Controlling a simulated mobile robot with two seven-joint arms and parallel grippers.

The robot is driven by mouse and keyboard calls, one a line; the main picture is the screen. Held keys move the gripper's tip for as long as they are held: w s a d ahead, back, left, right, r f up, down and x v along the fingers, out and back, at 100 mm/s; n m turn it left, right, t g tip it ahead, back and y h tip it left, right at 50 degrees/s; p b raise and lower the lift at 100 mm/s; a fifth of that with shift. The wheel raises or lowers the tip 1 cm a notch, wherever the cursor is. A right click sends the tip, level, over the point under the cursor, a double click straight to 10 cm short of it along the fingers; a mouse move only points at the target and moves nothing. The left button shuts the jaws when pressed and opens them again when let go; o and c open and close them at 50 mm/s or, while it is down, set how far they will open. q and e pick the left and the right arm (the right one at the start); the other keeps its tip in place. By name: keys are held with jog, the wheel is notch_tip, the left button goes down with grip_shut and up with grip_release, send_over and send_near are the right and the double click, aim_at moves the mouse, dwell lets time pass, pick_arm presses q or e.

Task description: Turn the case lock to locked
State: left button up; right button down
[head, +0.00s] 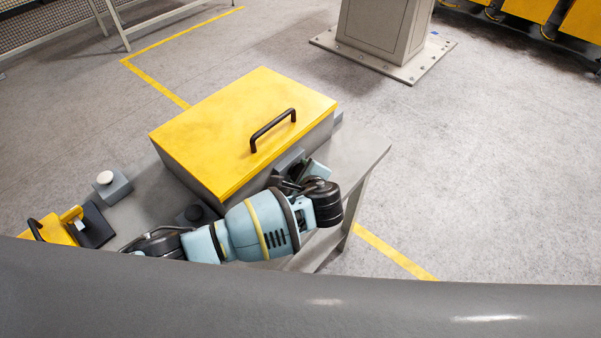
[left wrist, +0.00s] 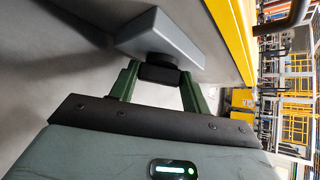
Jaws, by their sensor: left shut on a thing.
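The case (head: 215,120) has a yellow lid with a black handle (head: 272,130) and grey sides, and its lid is down. Its lock is a grey block (left wrist: 165,38) with a black knob (left wrist: 160,74) on the case's grey side. My left gripper (left wrist: 158,80) is shut on the black knob, with one green finger on each side of it. In the head view my left gripper (head: 292,180) is at the case's near right side, and my arm mostly hides the lock there. I cannot tell the knob's turn position. My right gripper is not in view.
The case stands on a grey table (head: 350,160). To the left are a grey box with a white button (head: 106,178), a grey block with a dark knob (head: 194,214), and a small yellow item with a black handle (head: 55,230). A grey pillar (head: 385,30) stands behind. The floor on the right is clear.

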pick_arm(q)
jog(key=n+t, duration=0.1)
jog(key=n+t+h, duration=0.1)
jog(key=t, duration=0.1)
jog(key=shift+s+a+f, duration=0.1)
jog(key=shift+s+f, duration=0.1)
jog(key=shift+f, duration=0.15)
dwell(0.3)
jog(key=o, duration=1)
jog(key=shift+r, duration=0.1)
jog(key=shift+v, duration=3.85)
jog(key=shift+s+a, duration=0.1)
jog(key=shift+c, duration=0.3)
